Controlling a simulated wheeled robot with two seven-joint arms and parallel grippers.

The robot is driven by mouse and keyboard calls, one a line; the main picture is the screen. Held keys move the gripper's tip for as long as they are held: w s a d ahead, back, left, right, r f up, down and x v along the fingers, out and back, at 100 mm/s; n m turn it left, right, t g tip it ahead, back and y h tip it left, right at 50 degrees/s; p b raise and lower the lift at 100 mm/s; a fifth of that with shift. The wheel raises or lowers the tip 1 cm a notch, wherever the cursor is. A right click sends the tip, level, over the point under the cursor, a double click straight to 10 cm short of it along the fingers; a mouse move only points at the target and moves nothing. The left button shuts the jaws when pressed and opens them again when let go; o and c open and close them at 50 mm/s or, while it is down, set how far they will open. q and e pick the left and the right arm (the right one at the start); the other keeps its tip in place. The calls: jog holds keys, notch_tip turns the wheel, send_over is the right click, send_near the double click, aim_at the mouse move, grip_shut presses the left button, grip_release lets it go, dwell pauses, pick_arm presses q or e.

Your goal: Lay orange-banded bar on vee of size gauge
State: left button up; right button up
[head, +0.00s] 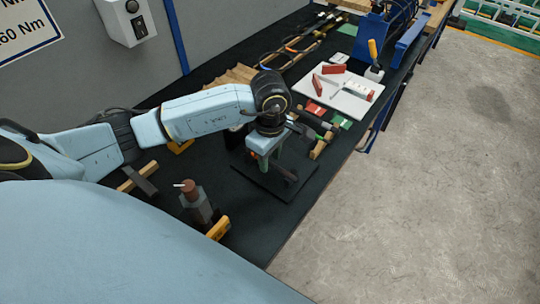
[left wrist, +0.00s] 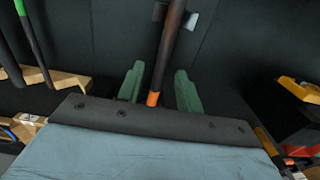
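My left gripper (head: 272,163) points down over a dark base plate (head: 252,182), which looks like part of the size gauge. In the left wrist view its two green fingers (left wrist: 157,82) stand apart. The orange-banded bar (left wrist: 169,45), dark brown with an orange end, runs between them with a visible gap on each side. Farther along, the bar passes between two small grey pieces (left wrist: 191,22) that look like the vee. Whether the bar rests fully in the vee cannot be told. In the head view the gripper and arm hide much of the gauge. My right gripper is not in view.
A white board (head: 347,104) with red blocks lies beyond the gripper. Long bars (head: 300,48) lie at the back. A grey holder with a brown cylinder (head: 190,187) and a yellow block (head: 218,228) stand nearer. The table's right edge is close to the base plate.

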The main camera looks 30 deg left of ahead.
aim_at(270, 162)
pick_arm(q)
notch_tip(270, 162, up, 12)
jog(key=shift+b, duration=0.35)
notch_tip(270, 162, down, 12)
jog(key=shift+f, duration=0.1)
jog(key=shift+w+r, duration=0.1)
jog(key=shift+r, duration=1.7)
jog(key=shift+f, duration=0.1)
